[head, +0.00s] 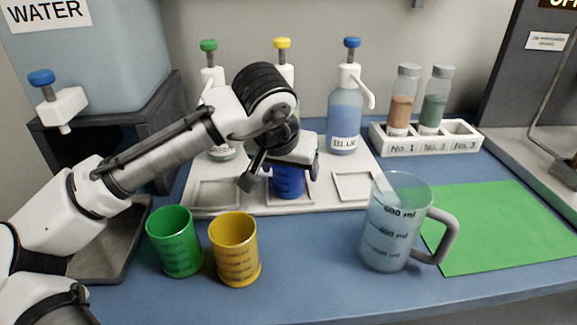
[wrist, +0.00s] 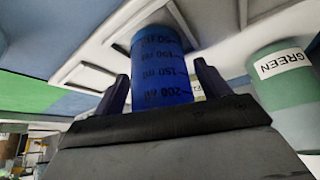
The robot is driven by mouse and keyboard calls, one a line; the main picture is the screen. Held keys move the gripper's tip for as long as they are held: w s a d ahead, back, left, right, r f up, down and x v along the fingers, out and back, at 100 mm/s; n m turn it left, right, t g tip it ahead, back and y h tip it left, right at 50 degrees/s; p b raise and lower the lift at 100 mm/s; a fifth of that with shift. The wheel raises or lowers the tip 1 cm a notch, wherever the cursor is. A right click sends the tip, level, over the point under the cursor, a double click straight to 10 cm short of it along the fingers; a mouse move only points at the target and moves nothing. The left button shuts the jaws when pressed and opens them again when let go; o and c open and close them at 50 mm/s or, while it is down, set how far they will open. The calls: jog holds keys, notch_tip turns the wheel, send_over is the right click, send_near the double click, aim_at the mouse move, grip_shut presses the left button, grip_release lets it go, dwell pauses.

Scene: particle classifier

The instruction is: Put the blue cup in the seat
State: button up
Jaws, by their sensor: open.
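The blue cup (head: 288,183) stands upright at the middle recessed seat (head: 292,207) of the white dispenser tray, under the yellow-topped dispenser. My gripper (head: 283,174) is around its upper part, partly hiding it in the head view. In the wrist view, the blue cup (wrist: 161,70) with its volume marks is between the two open fingers of my gripper (wrist: 160,82). A gap shows beside the cup. Whether its base is fully down in the seat is hard to tell. A left seat (head: 216,192) and a right seat (head: 357,186) are empty.
A green cup (head: 174,243) and a yellow cup (head: 234,250) stand in front of the tray. A clear measuring jug (head: 393,225) stands at its front right, near a green mat (head: 505,230). The BLUE bottle (head: 345,115) and a vial rack (head: 425,139) are behind.

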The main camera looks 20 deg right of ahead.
jog(key=p+v, duration=0.1)
jog(key=v, duration=1.1)
jog(key=shift+r, duration=0.15)
jog(key=shift+a, duration=0.1)
